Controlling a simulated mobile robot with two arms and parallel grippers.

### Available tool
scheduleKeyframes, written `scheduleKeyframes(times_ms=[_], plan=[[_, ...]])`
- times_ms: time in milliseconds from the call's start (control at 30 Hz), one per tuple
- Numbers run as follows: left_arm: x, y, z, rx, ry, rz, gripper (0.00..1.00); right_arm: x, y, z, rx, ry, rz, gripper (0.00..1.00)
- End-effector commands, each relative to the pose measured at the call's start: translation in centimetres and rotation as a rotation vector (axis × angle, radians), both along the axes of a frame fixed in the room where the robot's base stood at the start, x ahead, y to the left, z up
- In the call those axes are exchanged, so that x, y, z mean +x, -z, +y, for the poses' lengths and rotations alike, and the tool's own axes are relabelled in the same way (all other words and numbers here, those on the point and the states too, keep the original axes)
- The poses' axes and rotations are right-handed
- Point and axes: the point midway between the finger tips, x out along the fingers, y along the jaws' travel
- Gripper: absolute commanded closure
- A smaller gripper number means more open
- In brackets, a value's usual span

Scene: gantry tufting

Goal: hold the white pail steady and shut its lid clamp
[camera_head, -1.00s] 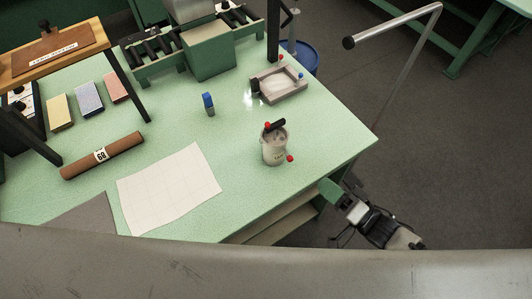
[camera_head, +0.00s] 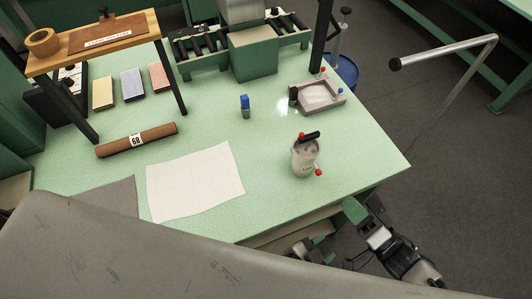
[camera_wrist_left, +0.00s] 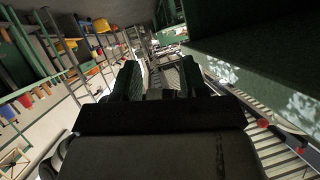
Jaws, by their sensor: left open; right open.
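The white pail (camera_head: 304,161) stands upright on the green table near its right front side. A black bar with a red knob, which looks like the lid clamp (camera_head: 311,135), sits at its top. A second red knob (camera_head: 319,172) shows low on its right side. My left gripper (camera_head: 325,250) is at the table's front edge, below the pail and apart from it. In the left wrist view its two green fingers (camera_wrist_left: 160,82) are spread with nothing between them. My right gripper (camera_head: 350,207) is off the table's right front corner, open and clear of the pail.
A shallow tray (camera_head: 320,97) with red and blue knobs lies behind the pail. A blue-capped bottle (camera_head: 245,107), a white sheet (camera_head: 195,182) and a brown roll (camera_head: 137,140) lie to the left. A metal rail (camera_head: 445,52) rises at the right. The table around the pail is clear.

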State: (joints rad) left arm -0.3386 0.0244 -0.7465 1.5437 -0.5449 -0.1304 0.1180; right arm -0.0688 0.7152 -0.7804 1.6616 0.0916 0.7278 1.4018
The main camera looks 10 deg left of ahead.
Motion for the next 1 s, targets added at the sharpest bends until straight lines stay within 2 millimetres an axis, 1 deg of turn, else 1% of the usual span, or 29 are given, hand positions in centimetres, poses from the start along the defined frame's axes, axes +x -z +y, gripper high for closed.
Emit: scheduleKeyframes(times_ms=[33,100,200,300,400,467,533,600,667,900,1000], plan=[[0.9,-3.0,-0.2,0.013,-0.006,-0.09,0.57,0.0,0.0,0.0,0.0,0.0,0.0,0.57],[1.9,-6.4,0.0,0.052,-0.015,-0.209,0.57,0.0,0.0,0.0,0.0,0.0,0.0,0.57],[3.1,-10.5,0.6,0.114,-0.023,-0.363,0.57,0.0,0.0,0.0,0.0,0.0,0.0,0.57],[3.8,-13.8,1.1,0.19,-0.016,-0.523,0.57,0.0,0.0,0.0,0.0,0.0,0.0,0.57],[4.3,-16.3,1.4,0.257,-0.001,-0.665,0.57,0.0,0.0,0.0,0.0,0.0,0.0,0.57],[4.5,-17.5,1.6,0.289,0.007,-0.746,0.57,0.0,0.0,0.0,0.0,0.0,0.0,0.57],[5.0,-19.2,2.1,0.316,0.014,-0.847,0.57,0.0,0.0,0.0,0.0,0.0,0.0,0.57],[6.2,-20.3,3.2,0.285,0.017,-0.913,0.57,0.0,0.0,0.0,0.0,0.0,0.0,0.57],[7.1,-20.7,4.1,0.218,0.014,-0.905,0.57,0.0,0.0,0.0,0.0,0.0,0.0,0.57],[11.2,-21.0,8.1,-0.111,0.021,-0.731,0.57,0.0,0.0,0.0,0.0,0.0,0.0,0.57],[12.0,-20.8,9.7,-0.247,0.064,-0.632,0.57,0.0,0.0,0.0,0.0,0.0,0.0,0.57]])
